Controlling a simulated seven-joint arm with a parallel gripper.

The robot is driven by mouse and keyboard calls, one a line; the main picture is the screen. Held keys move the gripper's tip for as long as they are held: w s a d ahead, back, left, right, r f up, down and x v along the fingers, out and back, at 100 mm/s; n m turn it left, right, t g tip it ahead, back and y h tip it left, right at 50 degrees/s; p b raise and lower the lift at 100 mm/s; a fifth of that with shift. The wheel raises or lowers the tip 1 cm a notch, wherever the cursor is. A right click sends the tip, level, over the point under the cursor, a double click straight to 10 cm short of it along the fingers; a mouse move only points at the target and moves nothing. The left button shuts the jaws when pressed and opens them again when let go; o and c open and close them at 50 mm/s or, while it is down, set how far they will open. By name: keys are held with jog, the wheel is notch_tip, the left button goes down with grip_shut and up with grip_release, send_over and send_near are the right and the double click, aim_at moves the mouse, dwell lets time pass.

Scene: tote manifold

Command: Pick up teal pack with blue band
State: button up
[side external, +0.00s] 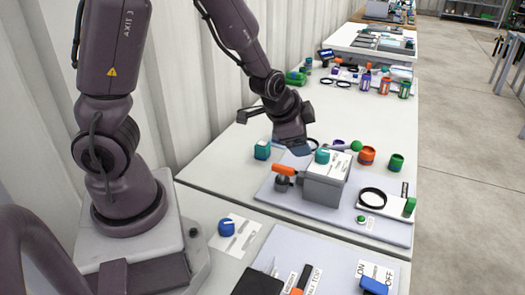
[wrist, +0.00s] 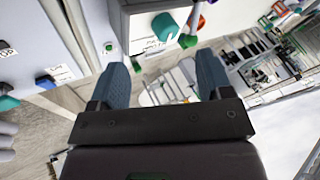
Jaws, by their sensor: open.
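A small teal pack (side external: 262,150) stands upright on the white table, left of the panel with the grey box; a blue band is too small to make out clearly. My gripper (side external: 293,150) hangs in the air to the right of the pack and close to the grey box. Its fingers look blue-grey. In the wrist view the gripper (wrist: 162,78) is open, its two fingers wide apart with nothing held between them. I cannot pick out the pack with certainty in the wrist view.
A grey box (side external: 325,185) with a teal knob (side external: 322,156) stands on the panel below my gripper, beside an orange handle (side external: 284,171).

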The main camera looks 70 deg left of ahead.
jog(key=a+f+m+y, duration=0.3)
jog(key=a+f, duration=0.2)
jog(key=m+t+y, duration=0.3)
jog(key=m+y, duration=0.1)
jog(key=m, duration=1.5)
send_near(261, 146)
jog(key=shift+s+r, duration=0.25)
jog(key=shift+s, duration=0.1)
jog(key=shift+a+f, duration=0.1)
jog(key=x, duration=0.7)
jog(key=shift+w, duration=0.1)
jog(key=shift+x, duration=2.65)
jog(key=shift+w, duration=0.1)
jog(key=c, duration=1)
